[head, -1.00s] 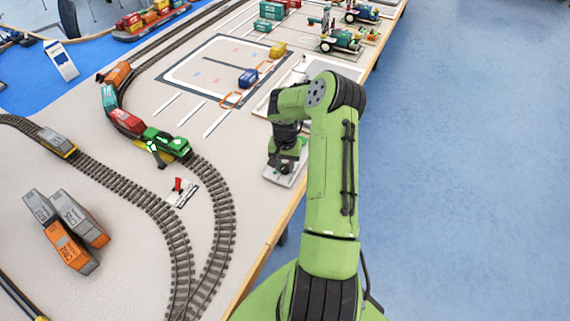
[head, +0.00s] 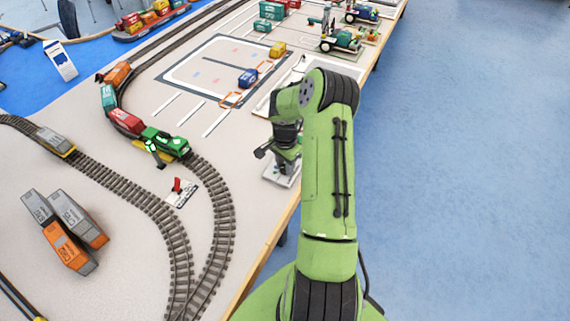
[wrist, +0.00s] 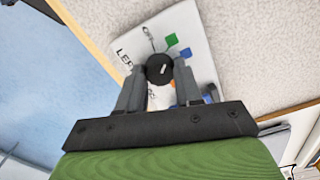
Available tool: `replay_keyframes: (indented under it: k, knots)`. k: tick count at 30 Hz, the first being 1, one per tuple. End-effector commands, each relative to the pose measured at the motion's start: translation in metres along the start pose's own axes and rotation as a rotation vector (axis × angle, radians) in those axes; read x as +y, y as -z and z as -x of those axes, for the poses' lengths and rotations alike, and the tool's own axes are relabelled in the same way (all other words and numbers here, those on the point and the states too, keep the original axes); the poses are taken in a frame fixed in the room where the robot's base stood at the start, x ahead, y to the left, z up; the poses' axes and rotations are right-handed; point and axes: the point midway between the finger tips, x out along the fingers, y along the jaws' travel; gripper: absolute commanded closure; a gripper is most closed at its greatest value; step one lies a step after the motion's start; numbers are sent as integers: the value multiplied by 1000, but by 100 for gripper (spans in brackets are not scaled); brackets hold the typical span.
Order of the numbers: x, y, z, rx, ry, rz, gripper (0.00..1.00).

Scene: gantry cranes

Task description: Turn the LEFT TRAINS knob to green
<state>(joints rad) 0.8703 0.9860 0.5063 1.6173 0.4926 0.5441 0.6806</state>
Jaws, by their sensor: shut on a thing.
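The white control panel (wrist: 190,25) lies near the table edge, its lettering starting with "LE" and partly hidden by a finger. Its round black knob (wrist: 159,69) has a short white mark. A green patch (wrist: 171,40) lies just beyond the knob, with a second small coloured patch beside it. Blue and orange patches show by the right finger. My gripper (wrist: 159,73) is shut on the knob, one grey finger on each side. In the head view my gripper (head: 282,163) is low over the panel (head: 279,178); the knob is hidden there.
A green locomotive (head: 165,142) with wagons stands on the curved track left of the panel. A red lever (head: 178,186) sits on a small plate beside the rails. Grey and orange wagons (head: 70,235) stand further left. Blue floor lies right of the table edge.

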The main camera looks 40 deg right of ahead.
Motion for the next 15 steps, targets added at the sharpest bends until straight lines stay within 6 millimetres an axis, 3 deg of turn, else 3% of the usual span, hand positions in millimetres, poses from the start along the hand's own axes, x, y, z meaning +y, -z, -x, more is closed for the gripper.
replay_keyframes:
  k: [13, 14, 15]
  knots:
    - [0, 0, 0, -1, 0, -9, 96]
    - [0, 0, 0, -1, 0, -9, 61]
    - [0, 0, 0, -1, 0, -9, 55]
